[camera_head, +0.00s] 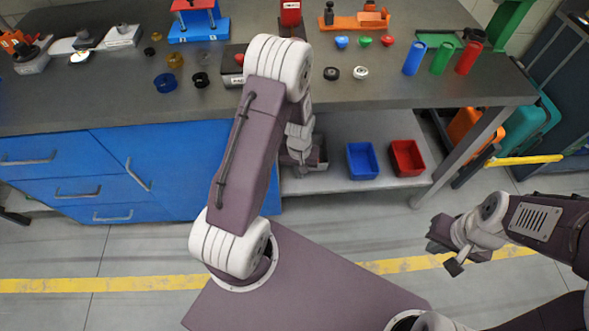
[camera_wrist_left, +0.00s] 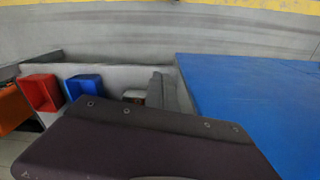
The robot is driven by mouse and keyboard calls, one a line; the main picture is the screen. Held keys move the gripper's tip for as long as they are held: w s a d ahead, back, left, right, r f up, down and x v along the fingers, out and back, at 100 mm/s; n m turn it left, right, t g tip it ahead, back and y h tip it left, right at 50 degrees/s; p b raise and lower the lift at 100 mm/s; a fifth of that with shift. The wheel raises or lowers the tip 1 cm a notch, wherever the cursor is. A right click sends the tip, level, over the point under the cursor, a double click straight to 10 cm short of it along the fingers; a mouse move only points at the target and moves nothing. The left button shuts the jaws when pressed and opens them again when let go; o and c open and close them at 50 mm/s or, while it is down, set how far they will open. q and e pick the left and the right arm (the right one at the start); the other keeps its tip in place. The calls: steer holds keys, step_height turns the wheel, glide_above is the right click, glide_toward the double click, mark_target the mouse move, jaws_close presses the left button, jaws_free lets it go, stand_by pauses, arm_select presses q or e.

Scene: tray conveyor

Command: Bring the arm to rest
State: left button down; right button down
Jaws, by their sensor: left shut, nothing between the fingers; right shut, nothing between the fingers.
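My left arm rises from my base, bends at a white joint over the table's front edge and hangs down from there. My left gripper (camera_head: 300,155) is at its lower end, in front of the lower shelf, shut and empty, partly hidden by my own arm. My right gripper (camera_head: 447,250) is at the right, low over the floor in front of the table. It is shut and holds nothing. In the left wrist view a dark part of my own arm fills the lower middle.
The grey table (camera_head: 110,95) carries several small parts and coloured cylinders. Blue drawers (camera_head: 100,170) stand below, also in the left wrist view (camera_wrist_left: 250,100). A blue bin (camera_head: 362,160) and a red bin (camera_head: 407,157) sit on the lower shelf. The floor in front is clear.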

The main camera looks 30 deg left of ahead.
arm_select(q)
steer(key=w+d+r+m+t, duration=0.1)
steer(key=w+d+r+t, duration=0.15)
steer(key=r, duration=0.85)
steer(key=s+d+r+m+g+p, duration=0.1)
steer(key=s+r+m, duration=0.15)
steer(key=s, duration=0.45)
steer(key=s+d+r+m+g+p, duration=0.1)
steer(key=s+d+r+p, duration=0.1)
steer(key=s+r, duration=0.3)
step_height(320, 180, up, 11)
steer(key=p, duration=1.2)
steer(key=shift+s+a+r, duration=0.15)
steer(key=shift+s+r, duration=0.05)
steer(key=shift+s, duration=0.15)
